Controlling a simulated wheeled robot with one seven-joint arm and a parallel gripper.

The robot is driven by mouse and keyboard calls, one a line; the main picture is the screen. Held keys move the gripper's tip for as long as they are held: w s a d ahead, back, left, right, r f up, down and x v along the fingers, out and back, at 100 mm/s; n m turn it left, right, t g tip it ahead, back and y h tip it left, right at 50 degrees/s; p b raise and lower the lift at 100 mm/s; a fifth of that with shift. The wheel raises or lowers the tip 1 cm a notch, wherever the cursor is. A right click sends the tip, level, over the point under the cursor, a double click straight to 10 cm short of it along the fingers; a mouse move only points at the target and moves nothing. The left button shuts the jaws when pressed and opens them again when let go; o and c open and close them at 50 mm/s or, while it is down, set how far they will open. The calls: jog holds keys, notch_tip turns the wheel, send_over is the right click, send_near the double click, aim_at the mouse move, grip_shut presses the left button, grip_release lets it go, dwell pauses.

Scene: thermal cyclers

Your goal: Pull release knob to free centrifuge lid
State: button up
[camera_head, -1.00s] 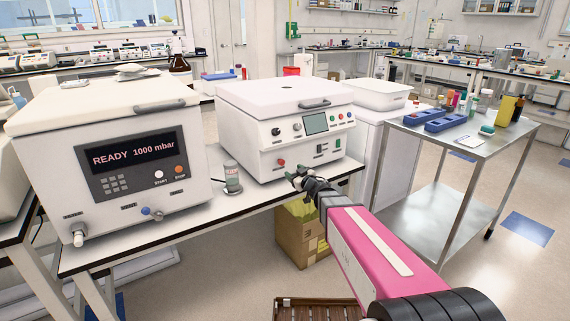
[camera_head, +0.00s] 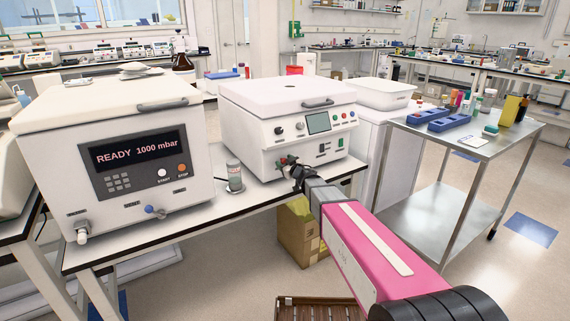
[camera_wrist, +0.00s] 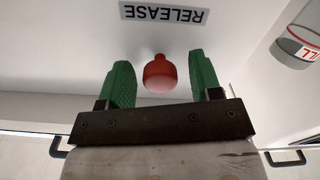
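The centrifuge (camera_head: 285,122) is a white box with a closed lid (camera_head: 287,92) on the bench, to the right of the READY machine. Its red release knob (camera_wrist: 160,74) sticks out of the front panel by the RELEASE label (camera_wrist: 163,14), which appears upside down in the wrist view. My gripper (camera_wrist: 161,80) is open, with one green finger on each side of the knob and visible gaps between.
A machine (camera_head: 110,160) reading "READY 1000 mbar" stands left on the bench. A small labelled jar (camera_head: 235,177) stands between the machines and shows in the wrist view (camera_wrist: 298,45). A steel cart (camera_head: 470,143) with blue racks stands right.

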grip_shut()
jog(key=shift+v, duration=1.1)
jog(key=shift+o, duration=0.3)
grip_release()
jog(key=shift+w, duration=0.1)
jog(key=v, duration=1)
jog(key=shift+s+d, duration=0.15)
jog(key=shift+s, duration=0.15)
